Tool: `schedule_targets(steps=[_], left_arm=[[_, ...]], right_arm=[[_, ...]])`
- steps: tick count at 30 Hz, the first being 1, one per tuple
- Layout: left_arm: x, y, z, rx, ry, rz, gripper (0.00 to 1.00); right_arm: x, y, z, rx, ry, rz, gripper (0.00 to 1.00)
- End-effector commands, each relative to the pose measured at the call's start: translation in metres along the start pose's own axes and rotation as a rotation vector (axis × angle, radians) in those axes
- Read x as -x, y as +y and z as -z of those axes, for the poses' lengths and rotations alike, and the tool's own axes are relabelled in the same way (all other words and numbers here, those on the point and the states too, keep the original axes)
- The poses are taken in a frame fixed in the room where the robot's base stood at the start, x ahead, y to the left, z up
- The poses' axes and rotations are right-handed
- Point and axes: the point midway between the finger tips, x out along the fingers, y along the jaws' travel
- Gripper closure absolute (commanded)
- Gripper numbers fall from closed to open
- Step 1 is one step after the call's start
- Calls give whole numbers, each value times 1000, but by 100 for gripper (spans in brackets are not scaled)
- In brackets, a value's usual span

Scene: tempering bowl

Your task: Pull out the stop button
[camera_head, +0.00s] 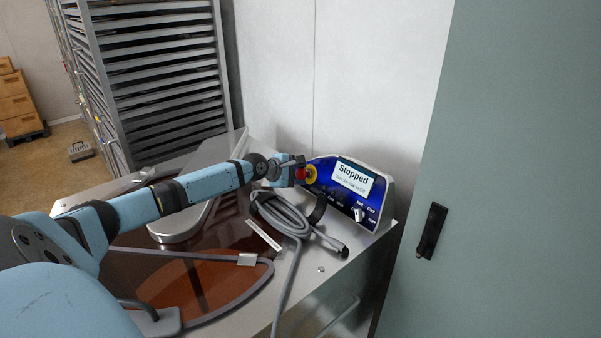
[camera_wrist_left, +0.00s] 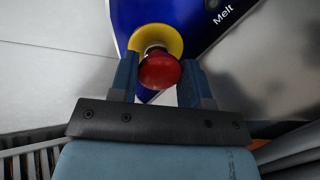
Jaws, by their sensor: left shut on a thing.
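The stop button is a round red knob (camera_head: 301,174) on a yellow ring (camera_head: 311,175), at the left end of the blue control panel (camera_head: 330,190). The panel's screen (camera_head: 353,177) reads "Stopped". My left gripper (camera_head: 297,171) reaches the button from the left and is shut on it. In the left wrist view the red knob (camera_wrist_left: 159,71) sits between the two fingers of my left gripper (camera_wrist_left: 160,78), with the yellow ring (camera_wrist_left: 156,40) behind it. The finger contact is partly hidden. My right gripper is not in view.
A coiled grey hose (camera_head: 291,216) lies in front of the panel on the steel machine top. A bowl of brown chocolate (camera_head: 205,282) is below my left arm. A white wall (camera_head: 370,80) stands behind, a grey-green door or panel (camera_head: 520,170) at right, and a tray rack (camera_head: 160,75) at back left.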

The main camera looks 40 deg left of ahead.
Motion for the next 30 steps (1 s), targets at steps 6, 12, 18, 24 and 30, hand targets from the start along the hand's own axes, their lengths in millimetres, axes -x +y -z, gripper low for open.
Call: schedule_targets(steps=[6, 12, 18, 24, 30], left_arm=[[0, -2, 0, -1, 1, 3, 31], [0, -1, 0, -1, 1, 2, 31], [14, -2, 2, -3, 3, 2, 31], [47, -4, 3, -5, 5, 6, 31], [77, -3, 3, -3, 5, 5, 31]], right_arm=[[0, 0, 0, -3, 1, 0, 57], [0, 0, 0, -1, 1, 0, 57], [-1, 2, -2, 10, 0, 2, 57], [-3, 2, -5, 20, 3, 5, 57], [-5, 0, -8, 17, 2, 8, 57]])
